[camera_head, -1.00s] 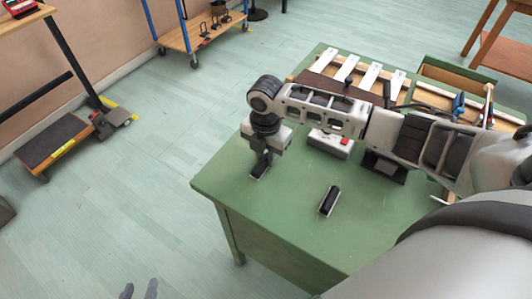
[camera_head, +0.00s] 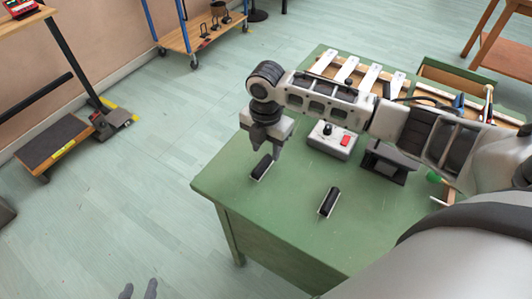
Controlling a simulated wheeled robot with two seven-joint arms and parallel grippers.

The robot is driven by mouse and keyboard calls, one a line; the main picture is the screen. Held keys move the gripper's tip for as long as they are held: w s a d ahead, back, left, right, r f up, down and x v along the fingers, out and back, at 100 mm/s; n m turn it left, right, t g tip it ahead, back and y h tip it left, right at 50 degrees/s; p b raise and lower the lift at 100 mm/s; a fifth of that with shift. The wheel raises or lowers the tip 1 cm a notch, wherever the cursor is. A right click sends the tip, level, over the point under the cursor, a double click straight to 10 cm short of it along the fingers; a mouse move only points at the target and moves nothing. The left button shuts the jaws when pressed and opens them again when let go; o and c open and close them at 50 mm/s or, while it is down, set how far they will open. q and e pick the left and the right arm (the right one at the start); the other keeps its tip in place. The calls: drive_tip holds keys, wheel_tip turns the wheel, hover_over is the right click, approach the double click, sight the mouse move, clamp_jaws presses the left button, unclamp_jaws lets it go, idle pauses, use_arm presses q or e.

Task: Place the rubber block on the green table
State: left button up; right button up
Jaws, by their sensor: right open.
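A dark block with a pale lower edge (camera_head: 261,168) lies on the green table (camera_head: 225,187) near its left edge. A similar dark block (camera_head: 330,201) lies to its right, nearer the front. I cannot tell by look which one is the rubber block. My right gripper (camera_head: 267,147) is open and empty, just above and behind the left block, apparently clear of it. My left gripper (camera_head: 139,290) shows only as two spread fingertips at the bottom edge, over the floor, open and empty.
On the table stand a grey box with a red button (camera_head: 332,140), a black pedal-like object (camera_head: 390,162) and a wooden frame with white bars (camera_head: 370,77). My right arm spans above them. The table's front middle is clear. A blue-posted cart (camera_head: 203,32) stands at the back.

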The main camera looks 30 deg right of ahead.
sight(266, 158)
wheel_tip(266, 158, up, 9)
drive_tip(key=shift+f, duration=0.15)
idle(0.5)
